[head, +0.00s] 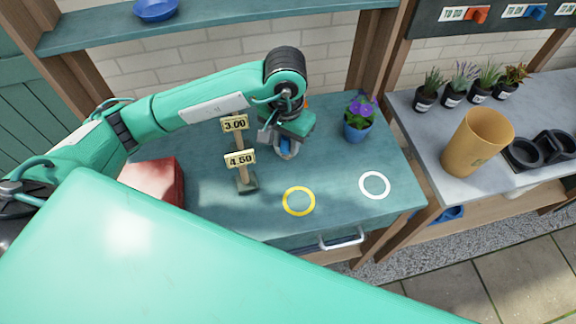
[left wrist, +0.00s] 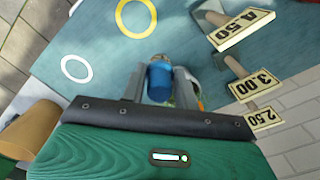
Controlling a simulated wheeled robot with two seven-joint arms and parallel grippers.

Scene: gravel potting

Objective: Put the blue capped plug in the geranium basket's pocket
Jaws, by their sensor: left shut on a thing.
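My left gripper (head: 287,148) is over the teal bench, pointing down, behind the yellow ring. In the left wrist view, its fingers (left wrist: 160,88) are shut on a blue cylinder with a greyish end, which looks like the blue capped plug (left wrist: 159,78). In the head view the gripper hides most of it. I cannot make out a geranium basket in either view. A small orange and green thing (left wrist: 200,101) shows partly behind a finger in the left wrist view. My right gripper is not in view.
Price signs (head: 240,158) stand left of the gripper, a red box (head: 155,180) farther left. A blue pot with purple flowers (head: 358,130) stands right. Yellow (head: 299,213) and white (head: 375,197) rings mark clear bench. An orange-tan pot (head: 474,145) stands on the right-hand counter.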

